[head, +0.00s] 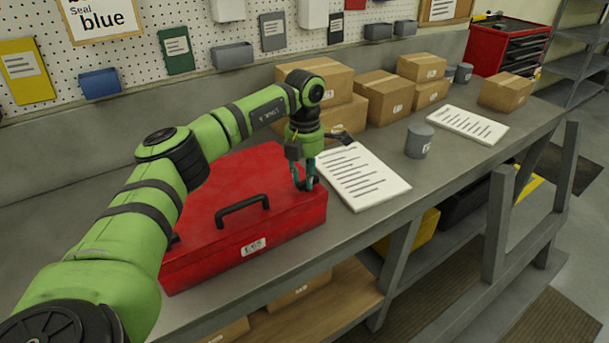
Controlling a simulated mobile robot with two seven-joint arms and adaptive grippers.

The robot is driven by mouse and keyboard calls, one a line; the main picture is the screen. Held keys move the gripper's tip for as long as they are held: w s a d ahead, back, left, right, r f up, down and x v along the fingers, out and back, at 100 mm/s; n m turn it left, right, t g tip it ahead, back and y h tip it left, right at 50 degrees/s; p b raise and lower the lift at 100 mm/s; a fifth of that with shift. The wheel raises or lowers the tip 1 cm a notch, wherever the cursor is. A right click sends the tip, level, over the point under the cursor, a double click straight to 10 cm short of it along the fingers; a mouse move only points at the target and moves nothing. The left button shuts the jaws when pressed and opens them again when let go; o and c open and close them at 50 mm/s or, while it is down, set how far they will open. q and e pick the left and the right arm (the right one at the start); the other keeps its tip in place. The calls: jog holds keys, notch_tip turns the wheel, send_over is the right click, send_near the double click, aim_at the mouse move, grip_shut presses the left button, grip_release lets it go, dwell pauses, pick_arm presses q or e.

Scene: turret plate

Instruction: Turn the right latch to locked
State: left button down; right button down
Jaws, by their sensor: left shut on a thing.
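A red toolbox (225,205) with a black handle (242,209) and a white label lies on the grey workbench, its lid down. My left gripper (306,185) points down at the right end of the toolbox, near the front edge of its top. Its fingers are shut on the right latch, which they mostly hide, so its angle cannot be read. A small dark part (174,239) shows at the toolbox's left end, partly behind my left arm. My right gripper is not in view.
A white printed sheet (365,177) lies close to the right of the toolbox. A grey can (419,140) stands beyond it. Cardboard boxes (383,96) stand along the back. The bench's front edge (372,218) runs just before the toolbox.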

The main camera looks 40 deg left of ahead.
pick_arm(q)
jog(key=shift+w+r, duration=0.1)
dwell(0.5)
jog(key=c, duration=1)
grip_release()
notch_tip(320, 180, up, 12)
